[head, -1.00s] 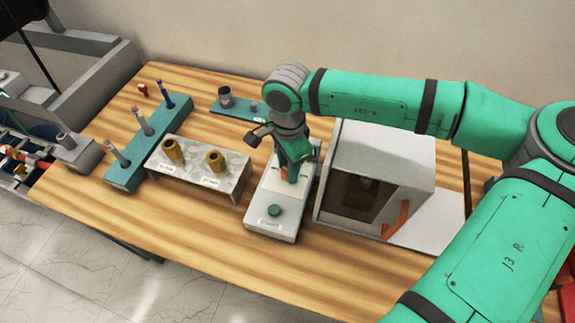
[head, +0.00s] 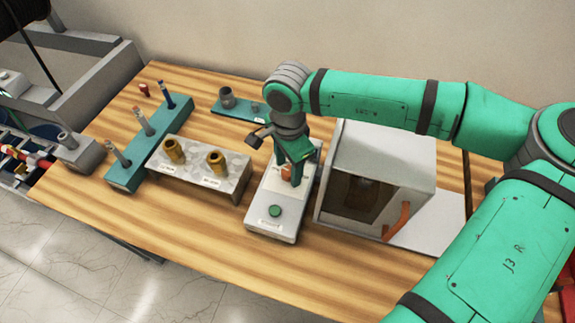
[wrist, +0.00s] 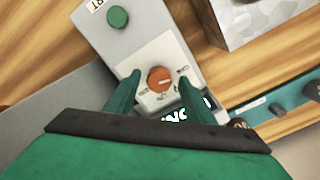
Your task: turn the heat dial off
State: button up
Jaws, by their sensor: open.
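The heat dial (wrist: 160,79) is a round orange-red knob on a pale plate of the grey control box. In the wrist view it lies between the two green fingers of my gripper (wrist: 157,92), with a gap on each side. The control box (head: 270,227) stands on the wooden table in the head view, and my gripper (head: 293,178) points down over its far half. My gripper is open and holds nothing. A bit of orange from the dial shows by the fingers in the head view. A green button (head: 275,211) sits on the box's near end. The dial's exact setting is hard to read.
A white oven-like box (head: 378,180) with an orange handle stands close at the right. A marbled stand (head: 205,182) with two brass bushings is at the left. Behind it is a teal rack (head: 148,148) with several pegs. The front table edge is clear.

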aim_at(288, 171)
notch_tip(288, 171, up, 11)
dwell(0.5)
jog(key=shift+f, duration=0.1)
dwell(0.3)
